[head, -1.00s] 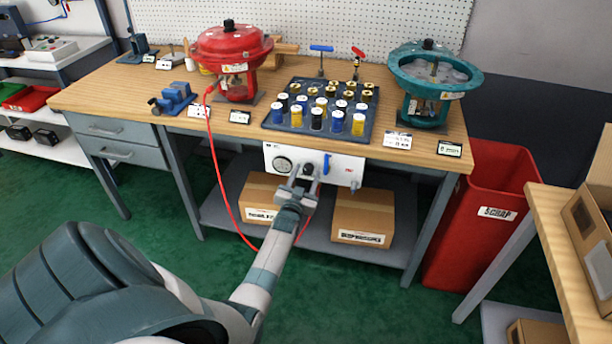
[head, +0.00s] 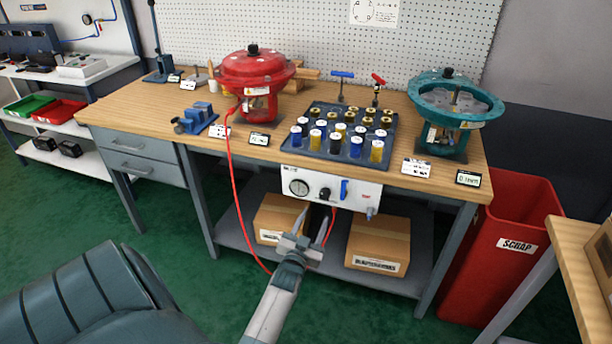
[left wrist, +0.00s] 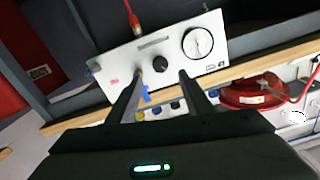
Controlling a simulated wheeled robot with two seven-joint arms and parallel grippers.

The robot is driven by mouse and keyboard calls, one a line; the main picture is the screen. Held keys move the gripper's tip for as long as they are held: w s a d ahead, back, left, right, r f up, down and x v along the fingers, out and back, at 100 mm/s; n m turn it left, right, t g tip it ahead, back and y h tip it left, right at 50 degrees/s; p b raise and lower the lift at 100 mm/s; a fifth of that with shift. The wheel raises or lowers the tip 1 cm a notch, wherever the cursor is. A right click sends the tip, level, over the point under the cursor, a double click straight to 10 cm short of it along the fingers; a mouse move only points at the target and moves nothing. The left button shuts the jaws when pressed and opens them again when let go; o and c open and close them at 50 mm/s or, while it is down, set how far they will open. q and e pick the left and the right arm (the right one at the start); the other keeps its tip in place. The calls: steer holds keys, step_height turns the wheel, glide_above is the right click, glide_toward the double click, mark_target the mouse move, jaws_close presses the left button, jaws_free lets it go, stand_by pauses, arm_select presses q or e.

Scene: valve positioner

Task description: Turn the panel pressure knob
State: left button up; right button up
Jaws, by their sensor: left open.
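The white panel (head: 366,195) hangs under the bench's front edge. It bears a round gauge (head: 298,187), the black pressure knob (head: 324,193) and a blue lever (head: 344,189). My left gripper (head: 316,212) is open and empty, below and in front of the panel, apart from the knob. In the left wrist view the knob (left wrist: 160,64) shows between and beyond the fingertips (left wrist: 161,75), with the gauge (left wrist: 198,43) to its right. The blue lever (left wrist: 145,95) is partly behind a finger. The knob's exact angle is too small to read. My right gripper is not in view.
A red hose (head: 232,180) hangs from the red valve actuator (head: 254,75) and loops below the panel near my gripper. Boxes (head: 378,245) stand on the shelf below. A tray of cartridges (head: 320,155) sits above the panel. A red scrap bin (head: 500,245) stands at right.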

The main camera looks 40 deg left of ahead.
arm_select(q)
steer(key=v, duration=0.7)
stand_by(0.5)
steer(key=s+d+f+m+g+h, duration=0.1)
steer(key=s+d+f+g+h, duration=0.15)
steer(key=d+f, duration=0.7)
steer(key=s+d+f+m+g+h, duration=0.25)
steer(key=d+f, duration=0.45)
steer(key=f, duration=0.5)
steer(key=s+d+f+m+g+h, duration=0.1)
steer(key=s+d+f+g+h, duration=0.1)
steer(key=s+d+f, duration=0.4)
steer(key=s+d+f+g+h, duration=0.2)
steer(key=s+d+f, duration=0.5)
steer(key=s, duration=0.8)
step_height(320, 180, down, 3)
steer(key=shift+d+f+m+g, duration=0.2)
steer(key=shift+m+g, duration=0.15)
steer(key=shift+g, duration=0.35)
steer(key=shift+s, duration=0.1)
